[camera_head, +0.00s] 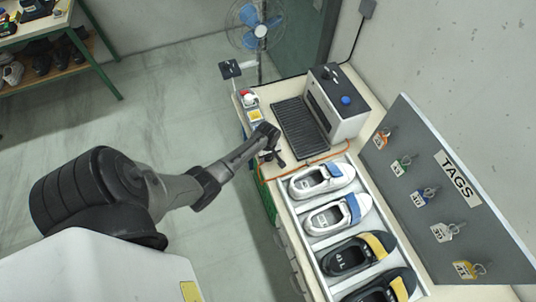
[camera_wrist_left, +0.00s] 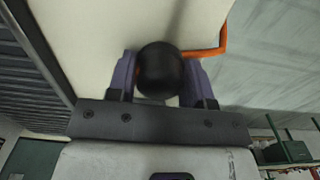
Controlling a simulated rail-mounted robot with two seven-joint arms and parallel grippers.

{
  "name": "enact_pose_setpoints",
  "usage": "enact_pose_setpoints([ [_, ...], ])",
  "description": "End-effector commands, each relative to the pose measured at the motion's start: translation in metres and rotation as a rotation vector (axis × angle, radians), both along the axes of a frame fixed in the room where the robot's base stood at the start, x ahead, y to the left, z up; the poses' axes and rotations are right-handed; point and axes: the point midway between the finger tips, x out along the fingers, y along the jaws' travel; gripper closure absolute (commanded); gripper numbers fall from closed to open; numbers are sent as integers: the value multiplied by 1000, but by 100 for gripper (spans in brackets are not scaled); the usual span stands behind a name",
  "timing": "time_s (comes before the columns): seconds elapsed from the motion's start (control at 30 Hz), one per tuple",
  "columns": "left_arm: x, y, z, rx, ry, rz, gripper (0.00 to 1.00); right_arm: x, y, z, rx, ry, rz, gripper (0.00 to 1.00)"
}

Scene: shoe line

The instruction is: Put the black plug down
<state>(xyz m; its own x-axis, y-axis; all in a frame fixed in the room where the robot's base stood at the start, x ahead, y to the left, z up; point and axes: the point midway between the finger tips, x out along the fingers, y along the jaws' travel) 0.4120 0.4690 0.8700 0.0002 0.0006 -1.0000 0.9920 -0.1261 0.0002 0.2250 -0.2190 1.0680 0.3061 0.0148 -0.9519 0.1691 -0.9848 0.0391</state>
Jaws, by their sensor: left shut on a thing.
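My left gripper (camera_head: 272,152) reaches from the left over the near-left edge of the workbench, beside the black conveyor belt of the machine. In the left wrist view the gripper (camera_wrist_left: 160,88) is shut on the black plug (camera_wrist_left: 160,68), a round dark end between the two purple-grey fingers. In the head view the plug is too small and dark to tell from the fingers. An orange cable (camera_head: 318,158) runs over the bench beside the gripper; it also shows in the left wrist view (camera_wrist_left: 207,52). I cannot tell whether the plug touches the bench. My right gripper is not in view.
The grey-white machine (camera_head: 348,117) with a blue button and its belt (camera_head: 299,128) stand behind the gripper. A tray (camera_head: 308,241) with several shoes lies in front. A TAGS board (camera_head: 405,150) leans right.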

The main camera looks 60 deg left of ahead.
Motion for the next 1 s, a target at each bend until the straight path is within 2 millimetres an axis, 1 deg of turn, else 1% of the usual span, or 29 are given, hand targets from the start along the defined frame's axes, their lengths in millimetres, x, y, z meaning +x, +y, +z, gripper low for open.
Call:
enact_pose_setpoints([
  [0.1,0,0,-4,-1,1,0,91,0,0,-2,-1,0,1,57],
  [0.13,0,0,-3,-1,1,0,50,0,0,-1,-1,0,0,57],
  [0.37,0,0,-3,-1,0,0,28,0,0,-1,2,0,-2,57],
  [0.6,0,0,-2,0,0,0,28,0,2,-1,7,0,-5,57],
  [0.73,0,0,6,1,-1,0,28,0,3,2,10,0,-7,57],
  [0.87,0,0,27,1,-2,0,28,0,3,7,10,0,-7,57],
  [1.0,1,0,54,1,-3,1,28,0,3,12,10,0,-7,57],
])
